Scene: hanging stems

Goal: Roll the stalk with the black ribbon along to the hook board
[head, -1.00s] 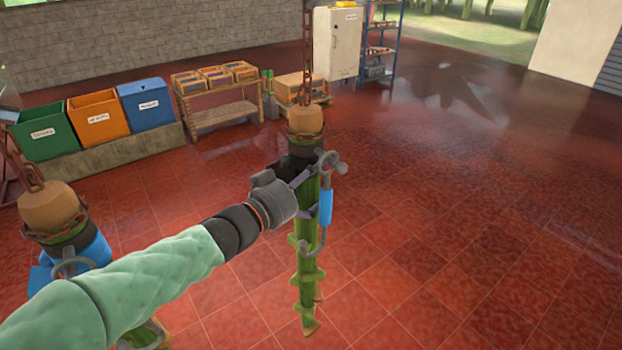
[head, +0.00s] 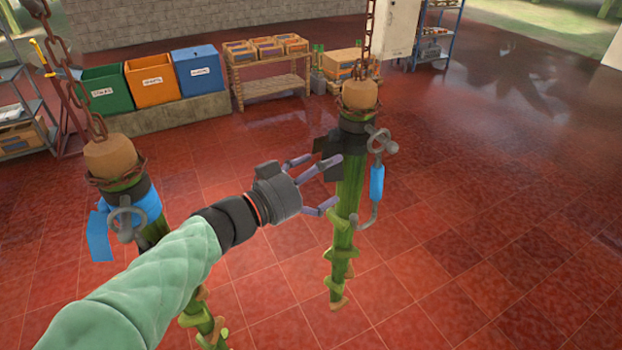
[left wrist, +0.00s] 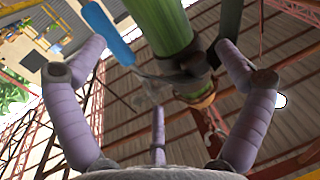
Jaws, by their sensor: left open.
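The stalk with the black ribbon (head: 345,195) hangs from a chain in the middle of the head view, leaning slightly with its lower end to the left. The black ribbon (head: 328,156) is near its top, below a tan cap. A crank-like metal fitting with a blue grip (head: 377,184) is on its right side. My left gripper (head: 332,186) is open at the stalk's left side, fingertips close to it; I cannot tell whether they touch. The left wrist view shows the green stalk (left wrist: 160,25) beyond the spread fingers (left wrist: 158,100). I cannot make out a hook board. My right gripper is not in view.
A second stalk with a blue ribbon (head: 146,207) hangs at the left, partly behind my left arm. Green, orange and blue bins (head: 152,84), a wooden crate rack (head: 270,85) and shelves (head: 22,105) stand behind. The red tiled floor (head: 500,200) is open on the right.

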